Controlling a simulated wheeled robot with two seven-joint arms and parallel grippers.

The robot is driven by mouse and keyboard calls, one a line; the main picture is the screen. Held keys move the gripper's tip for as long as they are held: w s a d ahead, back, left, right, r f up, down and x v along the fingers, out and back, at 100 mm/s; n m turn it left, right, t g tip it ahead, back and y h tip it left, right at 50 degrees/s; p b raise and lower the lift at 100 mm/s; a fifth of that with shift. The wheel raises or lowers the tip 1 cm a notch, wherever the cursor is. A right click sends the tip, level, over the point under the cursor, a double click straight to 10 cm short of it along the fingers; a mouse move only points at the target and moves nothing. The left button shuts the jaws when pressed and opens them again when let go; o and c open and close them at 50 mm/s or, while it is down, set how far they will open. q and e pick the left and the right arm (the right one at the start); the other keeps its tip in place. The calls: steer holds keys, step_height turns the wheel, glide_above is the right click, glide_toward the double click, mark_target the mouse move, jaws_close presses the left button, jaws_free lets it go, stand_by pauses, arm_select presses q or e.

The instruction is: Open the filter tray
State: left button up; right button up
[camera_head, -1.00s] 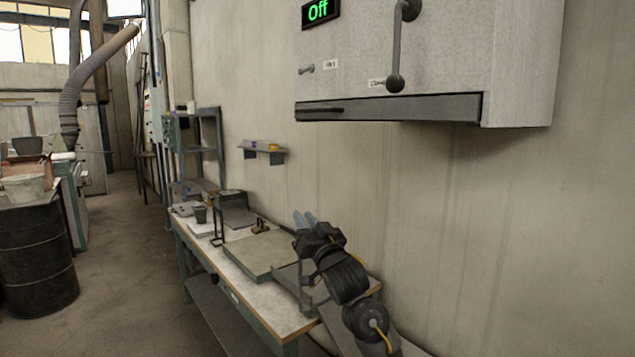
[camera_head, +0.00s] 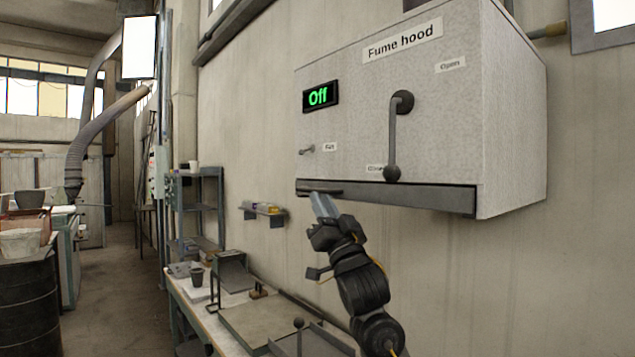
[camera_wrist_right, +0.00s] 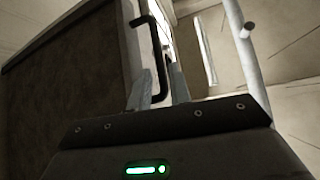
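The filter tray (camera_head: 425,196) is the dark drawer along the bottom of the white fume hood (camera_head: 350,120), and its front looks flush with the hood. Its black bar handle (camera_head: 320,190) is at the left end of that front. My right gripper (camera_head: 322,196) reaches up from below, its fingertips at the handle. In the right wrist view the handle (camera_wrist_right: 158,45) runs down to the gap between the two spread fingers (camera_wrist_right: 160,88). Contact cannot be told. My left gripper is out of view.
Air under the hood is free.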

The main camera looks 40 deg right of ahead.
steer(key=shift+p+x, duration=0.7)
steer(key=shift+x, duration=1.25)
steer(key=shift+c, duration=0.4)
jaws_close()
